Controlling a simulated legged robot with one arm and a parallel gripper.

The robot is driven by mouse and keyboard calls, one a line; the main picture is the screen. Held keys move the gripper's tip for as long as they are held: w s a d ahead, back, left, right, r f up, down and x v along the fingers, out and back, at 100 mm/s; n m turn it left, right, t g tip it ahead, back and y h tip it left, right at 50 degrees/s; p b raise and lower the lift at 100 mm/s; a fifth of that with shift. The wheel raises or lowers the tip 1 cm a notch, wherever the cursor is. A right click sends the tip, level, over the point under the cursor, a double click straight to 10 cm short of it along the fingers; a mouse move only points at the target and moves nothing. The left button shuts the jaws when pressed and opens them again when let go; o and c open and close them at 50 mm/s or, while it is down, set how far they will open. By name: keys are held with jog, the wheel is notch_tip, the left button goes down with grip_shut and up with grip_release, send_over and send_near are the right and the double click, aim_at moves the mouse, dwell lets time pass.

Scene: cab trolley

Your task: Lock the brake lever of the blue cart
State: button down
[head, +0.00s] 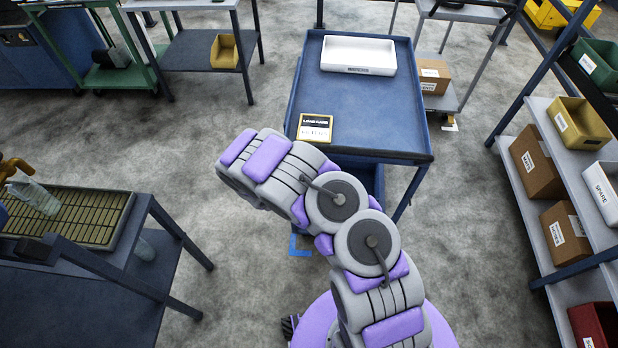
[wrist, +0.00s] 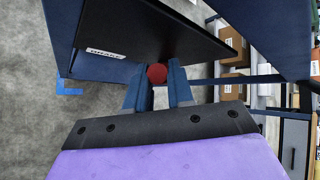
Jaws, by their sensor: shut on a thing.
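The blue cart (head: 370,100) stands ahead of me in the head view, with a flat top and a lower tray. In the wrist view my gripper (wrist: 157,80) is shut on a round red knob (wrist: 157,73), which sits between the two blue-grey fingers. I take the knob to be the end of the brake lever; the rest of the lever is hidden. A dark panel (wrist: 150,35) with a white label (wrist: 105,52) is just above the knob. In the head view my arm covers the cart's near left side, and the gripper is hidden behind it.
A white tray (head: 358,54) and a yellow-edged sign (head: 315,128) are on the cart top. A shelf rack with boxes (head: 567,233) is at right. A dark workbench (head: 75,285) is at left. Grey floor (head: 220,120) is clear between bench and cart.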

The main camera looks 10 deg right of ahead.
jog(key=c, duration=1.1)
grip_release()
jog(key=shift+p+v, duration=2.15)
jog(key=shift+v, duration=6.5)
